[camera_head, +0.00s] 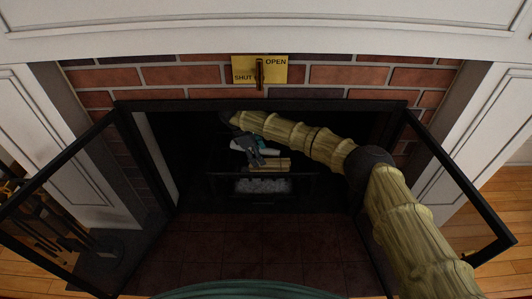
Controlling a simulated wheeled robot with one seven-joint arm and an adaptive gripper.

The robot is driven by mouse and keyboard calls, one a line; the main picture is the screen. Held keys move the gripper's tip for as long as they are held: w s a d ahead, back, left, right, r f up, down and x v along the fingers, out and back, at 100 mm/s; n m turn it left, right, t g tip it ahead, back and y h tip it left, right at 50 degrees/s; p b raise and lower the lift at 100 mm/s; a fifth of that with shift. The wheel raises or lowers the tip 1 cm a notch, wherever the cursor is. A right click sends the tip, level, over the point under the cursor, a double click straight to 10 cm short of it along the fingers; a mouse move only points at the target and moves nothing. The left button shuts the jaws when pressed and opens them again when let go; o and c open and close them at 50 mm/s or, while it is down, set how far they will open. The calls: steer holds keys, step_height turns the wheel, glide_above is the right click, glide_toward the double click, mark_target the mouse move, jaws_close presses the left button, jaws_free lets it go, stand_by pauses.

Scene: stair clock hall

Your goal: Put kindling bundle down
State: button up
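A kindling bundle (273,163) of pale sticks shows inside the dark firebox, above or on the grate (263,203). My arm reaches in from the right, and my gripper (257,156) points down at the left end of the bundle. Its fingers are small and dark, and they overlap the sticks in this view. I cannot tell whether they grip the bundle or only touch it, nor whether the bundle rests on the grate. A whitish piece (243,145) beside the gripper is partly hidden by it.
Grey-white lumps (262,186) lie in the grate. Black-framed doors stand open at left (75,165) and right (455,180); my arm passes close to the right one. A brass damper plate (275,63) is on the bricks above. Fire tools (45,225) stand at left. The dark hearth (240,245) is clear.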

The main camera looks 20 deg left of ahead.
steer(key=shift+s+a+p, duration=0.35)
steer(key=shift+s+a, duration=0.05)
steer(key=shift+a, duration=0.95)
steer(key=shift+s+a+p, duration=0.3)
steer(key=shift+s+a, duration=0.1)
steer(key=shift+a, duration=0.95)
steer(key=shift+s+a+p, duration=0.35)
steer(key=shift+s+a, duration=0.05)
steer(key=shift+a, duration=0.95)
